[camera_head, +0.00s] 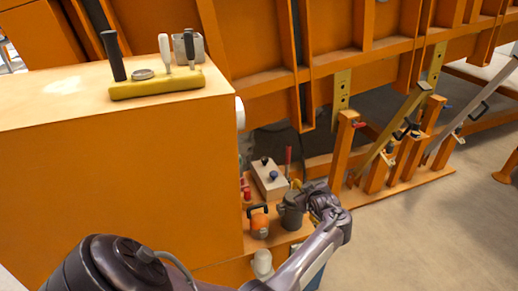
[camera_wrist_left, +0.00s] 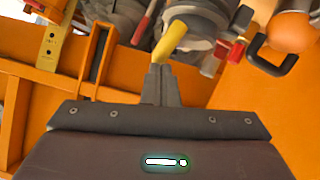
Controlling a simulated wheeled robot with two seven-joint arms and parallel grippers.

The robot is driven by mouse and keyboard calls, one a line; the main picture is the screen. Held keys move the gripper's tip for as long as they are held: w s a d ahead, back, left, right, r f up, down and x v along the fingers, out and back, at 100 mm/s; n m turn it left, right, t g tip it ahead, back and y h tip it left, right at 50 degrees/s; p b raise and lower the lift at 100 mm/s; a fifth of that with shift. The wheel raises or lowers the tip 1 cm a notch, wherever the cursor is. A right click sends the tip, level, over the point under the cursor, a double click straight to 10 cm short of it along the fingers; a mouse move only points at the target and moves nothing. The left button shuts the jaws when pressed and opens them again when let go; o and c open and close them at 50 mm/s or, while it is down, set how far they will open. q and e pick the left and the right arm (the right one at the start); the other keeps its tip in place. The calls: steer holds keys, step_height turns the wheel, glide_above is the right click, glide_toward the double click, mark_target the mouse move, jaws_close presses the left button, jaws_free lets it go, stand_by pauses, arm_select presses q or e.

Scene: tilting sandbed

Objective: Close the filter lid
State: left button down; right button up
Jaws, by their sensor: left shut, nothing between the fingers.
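The filter looks to be the dark grey cylinder (camera_head: 291,212) low beside the orange cabinet; this is a likely match, not certain. In the left wrist view a grey round metal body (camera_wrist_left: 205,22) shows at the top with a yellow handle (camera_wrist_left: 170,38). My left gripper (camera_head: 303,190) is at the top of the dark cylinder in the head view. Its fingers (camera_wrist_left: 160,72) are shut and empty, with their tips at the lower end of the yellow handle; I cannot tell whether they touch. The lid's position is not clear. My right gripper is not in view.
An orange item with a black handle (camera_head: 259,222) stands left of the cylinder. A pale box with knobs (camera_head: 269,180) lies behind. The orange cabinet (camera_head: 120,180) blocks the left side. Levers (camera_head: 400,135) stand at right, with open floor (camera_head: 420,240) in front.

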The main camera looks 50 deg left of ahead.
arm_select(q)
steer(key=shift+w+d+f+g+b, duration=0.15)
steer(key=shift+w+d+f+b, duration=0.05)
steer(key=shift+w+f+b, duration=0.2)
steer(key=shift+w+d+f+g+b, duration=0.15)
steer(key=shift+w+f+b, duration=0.1)
steer(key=shift+w+f, duration=0.15)
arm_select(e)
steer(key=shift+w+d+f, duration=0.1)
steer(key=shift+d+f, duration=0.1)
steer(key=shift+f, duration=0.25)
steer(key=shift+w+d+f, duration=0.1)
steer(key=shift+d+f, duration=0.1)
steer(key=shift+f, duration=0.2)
arm_select(q)
steer(key=shift+r, duration=0.15)
